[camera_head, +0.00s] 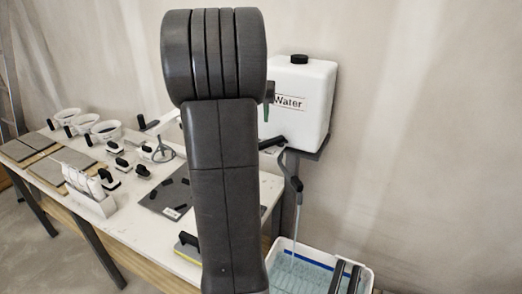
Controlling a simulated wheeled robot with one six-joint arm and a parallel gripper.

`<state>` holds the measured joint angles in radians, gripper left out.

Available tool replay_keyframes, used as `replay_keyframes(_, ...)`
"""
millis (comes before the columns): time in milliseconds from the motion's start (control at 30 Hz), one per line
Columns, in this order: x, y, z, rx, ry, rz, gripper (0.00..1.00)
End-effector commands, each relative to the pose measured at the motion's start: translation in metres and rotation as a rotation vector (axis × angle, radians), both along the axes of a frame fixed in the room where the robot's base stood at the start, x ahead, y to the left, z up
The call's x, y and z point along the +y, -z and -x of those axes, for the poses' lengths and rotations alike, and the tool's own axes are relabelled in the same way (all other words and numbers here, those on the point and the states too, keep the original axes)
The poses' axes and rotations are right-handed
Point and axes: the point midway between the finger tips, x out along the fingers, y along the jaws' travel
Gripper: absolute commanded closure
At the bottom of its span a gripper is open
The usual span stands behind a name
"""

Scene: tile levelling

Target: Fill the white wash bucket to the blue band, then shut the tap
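The white wash bucket (371,280) stands low at the bottom right, cut off by the frame edge. Pale blue-green water shows inside it, and a blue band (312,262) runs along its far inner wall. The water appears to lie below the band there. The white water tank (318,98), marked "Water", stands above and behind. A dark spout (296,184) comes from below the tank, and a thin pale stream (297,215) falls from it into the bucket. My arm fills the middle of the view and hides my gripper.
A long white work table (130,215) runs along the left. It carries grey tiles (75,157), several small white tubs, black-handled tools, a white holder (90,203) and a dark mat (165,197). Two dark bars (345,278) lie across the bucket's right part. A ladder leans far left.

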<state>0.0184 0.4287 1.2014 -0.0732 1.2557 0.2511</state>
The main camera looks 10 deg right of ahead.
Motion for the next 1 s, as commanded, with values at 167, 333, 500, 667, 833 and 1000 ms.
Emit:
replay_keyframes(167, 0.007, 0.0, 0.0, -0.002, 0.261, 0.025, 0.58)
replay_keyframes(333, 0.012, -0.009, 0.003, -0.034, 0.532, 0.052, 0.58)
replay_keyframes(500, 0.016, -0.019, 0.007, -0.08, 0.744, 0.07, 0.58)
replay_keyframes(667, 0.017, -0.024, 0.009, -0.104, 0.836, 0.077, 0.58)
replay_keyframes(833, 0.012, -0.014, 0.007, -0.107, 0.85, 0.078, 0.58)
replay_keyframes(1000, 0.001, 0.016, 0.002, -0.102, 0.849, 0.079, 0.58)
